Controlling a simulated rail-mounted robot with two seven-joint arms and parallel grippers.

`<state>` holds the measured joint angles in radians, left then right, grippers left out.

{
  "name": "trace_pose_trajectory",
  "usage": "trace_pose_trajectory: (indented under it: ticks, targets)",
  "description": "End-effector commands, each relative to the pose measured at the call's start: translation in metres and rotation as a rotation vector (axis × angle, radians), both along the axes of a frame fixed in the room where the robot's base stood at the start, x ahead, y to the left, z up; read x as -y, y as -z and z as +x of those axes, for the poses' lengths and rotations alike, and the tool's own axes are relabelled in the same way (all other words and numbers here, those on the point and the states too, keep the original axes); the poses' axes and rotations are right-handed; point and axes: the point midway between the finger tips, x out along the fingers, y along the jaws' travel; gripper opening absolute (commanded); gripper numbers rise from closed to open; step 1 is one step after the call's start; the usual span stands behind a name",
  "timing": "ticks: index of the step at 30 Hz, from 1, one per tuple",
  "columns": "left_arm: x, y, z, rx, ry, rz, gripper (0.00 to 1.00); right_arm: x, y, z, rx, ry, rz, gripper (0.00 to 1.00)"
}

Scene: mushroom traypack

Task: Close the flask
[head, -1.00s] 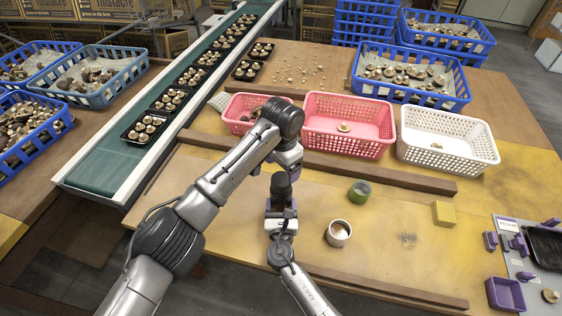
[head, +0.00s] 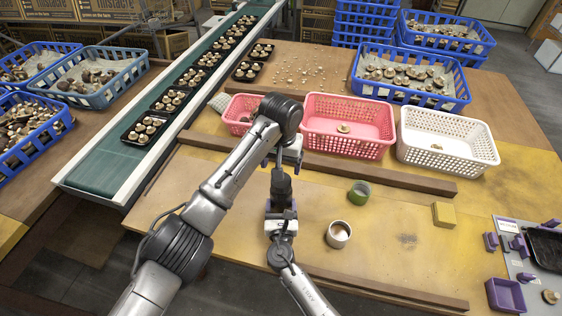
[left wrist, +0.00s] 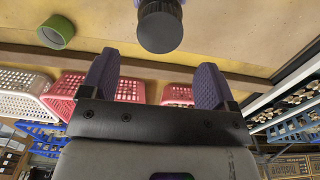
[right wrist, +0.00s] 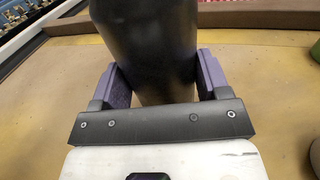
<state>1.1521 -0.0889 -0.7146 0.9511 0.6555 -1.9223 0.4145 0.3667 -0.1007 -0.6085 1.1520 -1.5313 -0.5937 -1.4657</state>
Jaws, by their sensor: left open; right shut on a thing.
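The flask (head: 281,187) is dark and stands roughly upright above the table in the head view. My right gripper (head: 281,210) is shut around its lower part; the dark flask body (right wrist: 150,45) fills the space between the purple fingers in the right wrist view. My left gripper (left wrist: 155,85) is open and empty. In the left wrist view the flask's round dark end (left wrist: 160,32) lies beyond the fingertips, between their lines and apart from them. In the head view the left gripper (head: 268,160) is partly hidden just above the flask. I cannot tell whether a separate cap is on it.
A wooden rail (head: 390,177) runs before pink baskets (head: 348,150) and a white basket (head: 440,165). A conveyor (head: 100,165) is at left.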

Motion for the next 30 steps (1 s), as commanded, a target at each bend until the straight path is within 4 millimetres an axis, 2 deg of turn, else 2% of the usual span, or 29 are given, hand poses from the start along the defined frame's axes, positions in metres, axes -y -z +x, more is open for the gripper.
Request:
trace_pose_trajectory:
  ticks: [18,30]
  targets:
    - [0.0,0.07,0.0,-0.003,0.001,0.001,0.81,0.0,0.0,0.0,0.0,0.0,-0.001,0.03]
    - [0.0,0.079,0.0,-0.001,0.001,0.0,0.81,0.0,0.0,0.0,-0.001,0.0,-0.001,0.03]
